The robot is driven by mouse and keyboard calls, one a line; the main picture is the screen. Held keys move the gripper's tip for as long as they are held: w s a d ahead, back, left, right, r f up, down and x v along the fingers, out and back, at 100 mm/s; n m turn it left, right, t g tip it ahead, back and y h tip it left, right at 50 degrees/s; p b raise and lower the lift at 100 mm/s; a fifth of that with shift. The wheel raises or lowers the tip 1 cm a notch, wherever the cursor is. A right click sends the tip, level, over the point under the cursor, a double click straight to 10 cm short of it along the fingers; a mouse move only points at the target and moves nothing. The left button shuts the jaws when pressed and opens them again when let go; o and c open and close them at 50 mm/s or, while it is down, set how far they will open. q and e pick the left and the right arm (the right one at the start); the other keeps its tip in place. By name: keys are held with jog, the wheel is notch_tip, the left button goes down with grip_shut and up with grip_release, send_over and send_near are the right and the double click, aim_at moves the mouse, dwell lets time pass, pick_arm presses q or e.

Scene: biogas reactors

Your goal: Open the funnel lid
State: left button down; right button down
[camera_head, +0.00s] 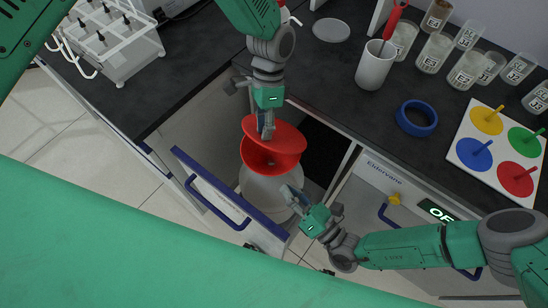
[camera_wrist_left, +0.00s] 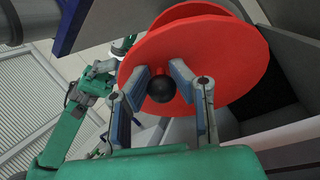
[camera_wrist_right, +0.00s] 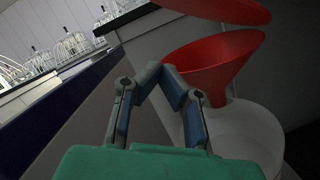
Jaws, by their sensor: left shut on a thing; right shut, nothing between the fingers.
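The red funnel (camera_head: 256,155) stands on a white container (camera_head: 265,188) in the open cabinet; it also shows in the right wrist view (camera_wrist_right: 215,62). Its red lid (camera_head: 286,135) is above the funnel's mouth, tilted, with a visible gap between them. My left gripper (camera_head: 267,133) is at the lid from above. In the left wrist view it (camera_wrist_left: 160,84) is shut on the lid's black knob (camera_wrist_left: 161,85). My right gripper (camera_head: 292,195) is shut and empty, low beside the white container. Its fingertips (camera_wrist_right: 160,68) meet in the right wrist view, left of the funnel.

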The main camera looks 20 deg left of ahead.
pick_arm(q)
jog(key=shift+s+d, duration=0.1)
jog(key=shift+d, duration=0.15)
pick_arm(e)
jog(key=x, duration=0.9)
jog(key=shift+w+a+r, duration=0.1)
jog(key=shift+a+r, duration=0.1)
jog(key=shift+a, duration=0.1)
jog(key=w+r, duration=0.2)
jog(key=r, duration=0.1)
jog(key=shift+w+d+r, duration=0.15)
jog(key=shift+d, duration=0.2)
